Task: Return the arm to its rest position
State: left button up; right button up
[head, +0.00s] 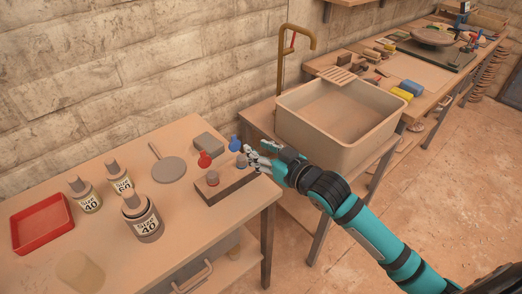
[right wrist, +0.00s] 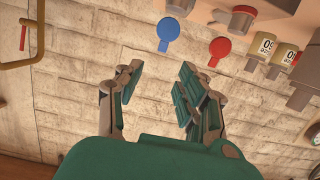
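My right arm (head: 365,228) in teal and black reaches in from the lower right of the head view. My right gripper (head: 256,158) is over the table's right edge, beside the dark block (head: 228,186). I cannot tell whether it touches the block. In the right wrist view its two fingers (right wrist: 160,76) stand apart, with nothing between them. My left gripper is not in view.
The table holds a red tray (head: 42,222), labelled jars (head: 142,222), a grey round paddle (head: 169,169), and red (head: 204,159) and blue (head: 235,142) discs. A sink (head: 340,125) stands close behind my right gripper. Open floor (head: 455,185) lies to the right.

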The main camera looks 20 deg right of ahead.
jog(key=shift+s, duration=0.2)
dwell(0.3)
jog(key=s+d+f+m+g+h, duration=0.1)
jog(key=s+f+g+h, duration=0.3)
jog(key=s+f, duration=0.75)
jog(key=s+d+f+m+g+h, duration=0.1)
jog(key=s+f+g, duration=0.55)
jog(key=s, duration=1.05)
notch_tip(320, 180, down, 26)
jog(key=s+g, duration=0.2)
jog(key=s+d+f+g, duration=0.1)
jog(key=s+d+f, duration=0.1)
jog(key=s+f, duration=1.4)
jog(key=shift+s+d, duration=0.3)
jog(key=shift+d, duration=0.1)
